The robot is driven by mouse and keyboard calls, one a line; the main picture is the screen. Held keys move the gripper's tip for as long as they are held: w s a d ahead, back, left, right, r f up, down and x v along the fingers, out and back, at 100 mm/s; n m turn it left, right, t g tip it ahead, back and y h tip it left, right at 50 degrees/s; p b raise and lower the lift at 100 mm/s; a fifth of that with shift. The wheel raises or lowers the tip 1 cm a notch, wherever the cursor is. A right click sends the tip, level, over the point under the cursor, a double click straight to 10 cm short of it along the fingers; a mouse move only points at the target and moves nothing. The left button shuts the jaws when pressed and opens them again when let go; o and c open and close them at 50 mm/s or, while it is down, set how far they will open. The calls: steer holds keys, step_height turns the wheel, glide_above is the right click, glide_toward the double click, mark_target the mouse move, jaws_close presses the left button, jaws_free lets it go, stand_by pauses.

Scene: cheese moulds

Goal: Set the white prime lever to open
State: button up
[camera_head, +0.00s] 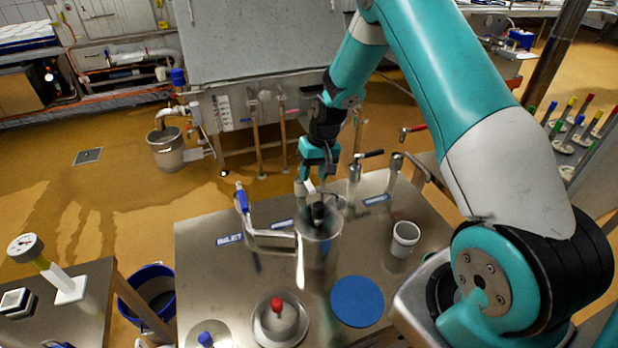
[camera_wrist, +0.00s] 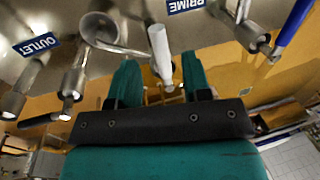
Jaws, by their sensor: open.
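The white prime lever (camera_wrist: 158,45) lies between my two fingers in the wrist view, with a visible gap on each side. In the head view a small part of the white lever (camera_head: 309,187) shows just below my gripper (camera_head: 314,178). My gripper (camera_wrist: 160,65) is open and not closed on the lever. The blue PRIME label (camera_wrist: 186,5) is at the top edge of the wrist view; a label also shows in the head view (camera_head: 282,224). The lever's valve body is partly hidden.
A blue-handled lever (camera_head: 242,198) stands left by the INLET label (camera_head: 229,240). A black-handled lever (camera_head: 369,154) stands close right of my gripper. A clear cylinder (camera_head: 318,240), grey cup (camera_head: 405,238) and blue disc (camera_head: 357,301) are on the steel table (camera_head: 200,275).

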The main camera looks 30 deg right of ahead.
mark_target(310, 184)
steer(key=shift+a+f+p, duration=0.2)
steer(key=shift+f, duration=0.65)
steer(key=shift+a+f+p, duration=0.15)
steer(key=shift+f, duration=0.7)
steer(key=shift+w, duration=0.1)
